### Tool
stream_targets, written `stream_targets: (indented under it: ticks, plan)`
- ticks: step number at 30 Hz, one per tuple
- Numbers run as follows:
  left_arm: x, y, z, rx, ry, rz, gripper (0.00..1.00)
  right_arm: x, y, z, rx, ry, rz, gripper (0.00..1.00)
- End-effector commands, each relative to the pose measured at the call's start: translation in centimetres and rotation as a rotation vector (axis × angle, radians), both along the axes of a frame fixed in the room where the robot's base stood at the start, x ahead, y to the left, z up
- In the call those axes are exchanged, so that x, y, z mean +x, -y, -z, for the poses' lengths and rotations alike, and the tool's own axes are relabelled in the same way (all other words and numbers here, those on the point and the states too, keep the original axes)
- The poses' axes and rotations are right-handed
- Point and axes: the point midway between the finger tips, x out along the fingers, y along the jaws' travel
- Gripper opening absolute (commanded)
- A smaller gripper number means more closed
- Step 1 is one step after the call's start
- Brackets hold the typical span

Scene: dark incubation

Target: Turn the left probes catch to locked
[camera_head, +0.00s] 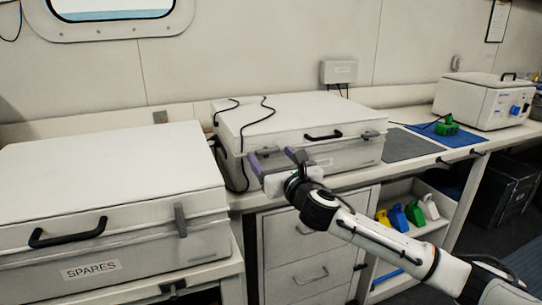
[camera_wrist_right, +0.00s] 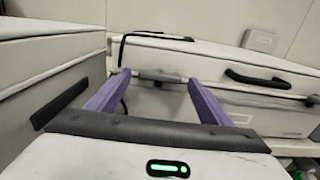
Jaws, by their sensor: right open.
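The middle white case (camera_head: 345,152) stands shut on the bench, with a dark front handle (camera_head: 323,136). Its label is partly covered by my gripper and I cannot read it. In the right wrist view its left catch (camera_wrist_right: 160,75) is a grey bar lying roughly level across the lid seam. In the head view this catch is hidden behind my gripper. My right gripper (camera_head: 275,157) is open at the case's front left, its purple fingers (camera_wrist_right: 157,80) on either side of the catch in the wrist view. Contact cannot be told. My left gripper is not in view.
A white case marked SPARES (camera_head: 92,270) stands at the left, close to my gripper, with an upright grey catch (camera_head: 180,220). The middle case's right catch (camera_head: 370,134) lies roughly level. Black cables (camera_head: 262,115) cross its lid. A grey mat (camera_head: 408,145) lies clear at right.

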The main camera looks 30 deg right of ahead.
Motion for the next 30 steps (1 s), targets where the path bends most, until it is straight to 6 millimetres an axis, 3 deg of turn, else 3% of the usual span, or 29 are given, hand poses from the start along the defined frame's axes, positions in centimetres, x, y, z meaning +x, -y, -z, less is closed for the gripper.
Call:
stream_targets:
  ticks: [12, 20, 30]
  plan:
    - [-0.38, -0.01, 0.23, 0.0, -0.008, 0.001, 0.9, 0.95, 0.16, 0.05, 0.0, -0.001, -0.002, 0.73]
    - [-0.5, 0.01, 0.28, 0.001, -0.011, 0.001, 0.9, 0.93, 0.15, 0.05, 0.001, -0.001, -0.002, 0.32]
    - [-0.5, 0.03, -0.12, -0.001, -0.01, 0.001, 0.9, 0.93, 0.1, -0.01, 0.056, 0.011, -0.002, 0.32]
